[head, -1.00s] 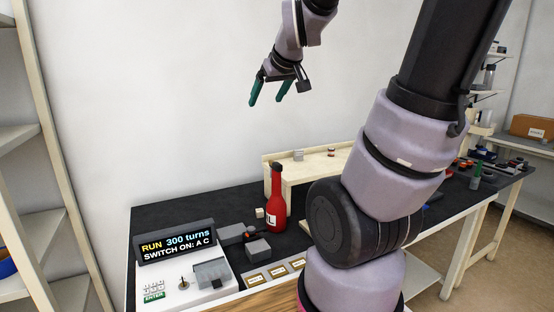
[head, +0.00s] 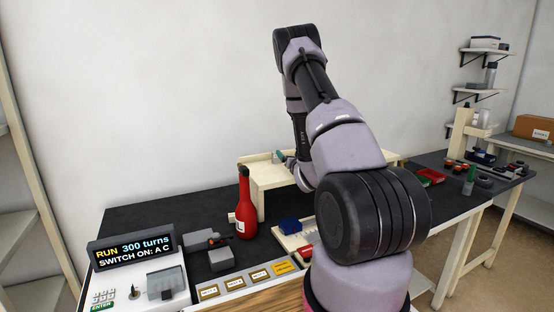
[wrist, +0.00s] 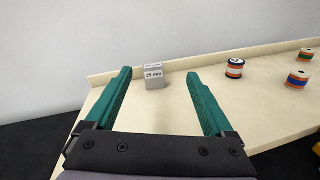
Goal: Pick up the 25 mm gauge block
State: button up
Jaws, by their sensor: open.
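The 25 mm gauge block (wrist: 155,80) is a small grey cube labelled "25 mm". In the wrist view it stands on a pale wooden shelf (wrist: 165,119), close to the shelf's raised back edge. My gripper (wrist: 160,75) has two green fingers, open and empty. The block shows between the fingertips, nearer the left finger and apparently a little beyond the tips; I see no contact. In the head view, only a bit of green finger (head: 279,157) shows by the wooden shelf (head: 262,184). My arm hides the rest of the gripper, and I cannot make out the block there.
Several striped spools, including a black, white and orange one (wrist: 235,68), stand right of the block on the shelf. A red bottle (head: 246,208) stands left of the shelf. A control panel with a display (head: 134,249) is at front left.

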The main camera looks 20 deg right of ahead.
jog(key=f+n, duration=0.1)
jog(key=f, duration=0.1)
jog(key=n+y, duration=0.1)
jog(key=shift+s+a+f+n, duration=0.25)
jog(key=shift+s+f+n, duration=0.05)
jog(key=shift+f, duration=0.1)
jog(key=shift+w+f, duration=0.1)
jog(key=shift+w, duration=0.3)
jog(key=w, duration=0.9)
jog(key=shift+w+d, duration=0.2)
jog(key=shift+w, duration=0.2)
grip_shut()
